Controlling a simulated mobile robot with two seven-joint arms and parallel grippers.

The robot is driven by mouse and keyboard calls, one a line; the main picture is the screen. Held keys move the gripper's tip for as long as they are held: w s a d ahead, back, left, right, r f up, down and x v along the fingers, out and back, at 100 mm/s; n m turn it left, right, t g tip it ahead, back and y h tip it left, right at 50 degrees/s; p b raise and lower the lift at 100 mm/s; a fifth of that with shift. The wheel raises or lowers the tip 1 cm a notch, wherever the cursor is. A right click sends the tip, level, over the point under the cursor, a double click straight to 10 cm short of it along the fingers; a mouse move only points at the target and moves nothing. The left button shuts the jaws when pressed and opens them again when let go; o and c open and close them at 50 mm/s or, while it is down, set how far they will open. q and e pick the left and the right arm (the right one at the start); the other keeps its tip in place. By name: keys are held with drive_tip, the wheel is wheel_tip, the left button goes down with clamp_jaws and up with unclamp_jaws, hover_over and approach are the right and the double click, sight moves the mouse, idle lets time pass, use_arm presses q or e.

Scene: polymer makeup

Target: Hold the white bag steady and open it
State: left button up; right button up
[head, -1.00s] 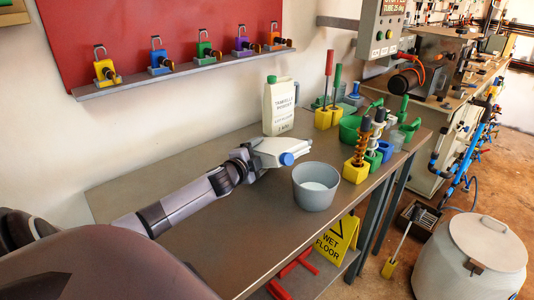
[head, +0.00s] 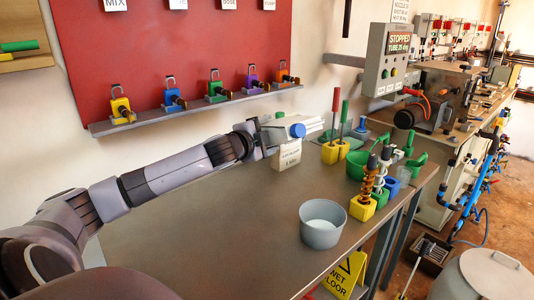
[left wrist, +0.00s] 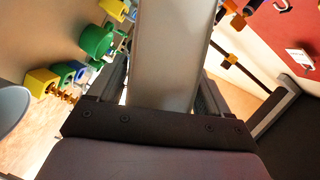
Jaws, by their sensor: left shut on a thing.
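My left gripper (head: 263,135) is shut on a white bag with a blue cap (head: 298,130). The bag lies sideways in the jaws, its cap end towards the right of the head view, above the table. In the left wrist view the pale bag (left wrist: 174,50) extends up and away from between the fingers. A white labelled container (head: 286,159) stands on the table, its upper part hidden behind the bag and gripper. I cannot tell whether the bag touches it. The cap looks to be on. My right gripper is not in view.
A grey bucket (head: 323,224) with pale contents stands near the front edge of the table (head: 200,225). Tools in yellow holders (head: 335,152) and green containers (head: 355,165) stand at the right. A red board with a padlock shelf (head: 190,105) is on the wall. The table's left part is clear.

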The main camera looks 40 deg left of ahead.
use_arm(q)
drive_tip(key=shift+r, duration=0.9)
drive_tip(key=o, duration=0.5)
drive_tip(key=c, duration=0.8)
